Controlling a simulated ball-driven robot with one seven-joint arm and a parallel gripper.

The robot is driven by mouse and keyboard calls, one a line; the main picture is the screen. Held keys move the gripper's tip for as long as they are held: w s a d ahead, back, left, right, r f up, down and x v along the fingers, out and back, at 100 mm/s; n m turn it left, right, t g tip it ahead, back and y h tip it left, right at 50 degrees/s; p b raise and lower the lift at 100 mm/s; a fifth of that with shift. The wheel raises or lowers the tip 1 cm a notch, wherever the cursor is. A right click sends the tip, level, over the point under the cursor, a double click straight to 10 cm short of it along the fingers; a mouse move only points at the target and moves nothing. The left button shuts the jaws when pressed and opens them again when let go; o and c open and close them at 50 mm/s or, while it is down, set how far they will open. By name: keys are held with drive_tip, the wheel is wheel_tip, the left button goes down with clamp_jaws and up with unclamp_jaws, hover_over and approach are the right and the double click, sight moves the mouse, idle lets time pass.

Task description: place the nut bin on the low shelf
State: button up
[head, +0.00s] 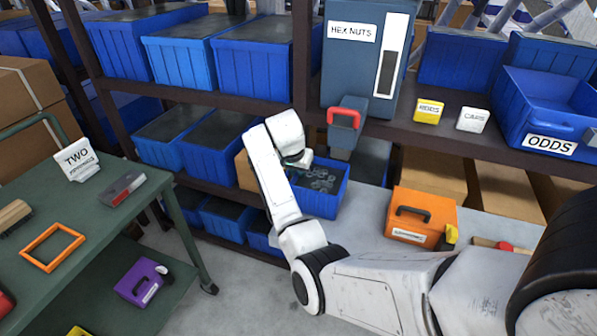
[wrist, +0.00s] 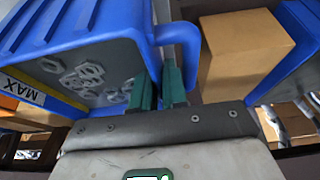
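The nut bin (head: 322,200) is a blue open box with several metal hex nuts inside. It stands upright on the grey surface below the hex nut dispenser (head: 362,55). My gripper (head: 299,161) is at its back left rim. In the wrist view, the two teal fingers (wrist: 160,88) are close together at the wall of the bin (wrist: 115,25), beside its blue handle loop; whether they press on it is unclear. A green cart at left has a lower shelf (head: 118,322); the rack also has low levels, and I cannot tell which is the low shelf.
A purple box (head: 141,284) sits on the cart's lower shelf. The cart top (head: 85,225) holds an orange frame, a brush and a sign reading TWO. An orange case (head: 420,215) stands right of the bin. A cardboard box (wrist: 240,55) is close beside my gripper.

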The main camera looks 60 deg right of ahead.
drive_tip(key=o, duration=0.4)
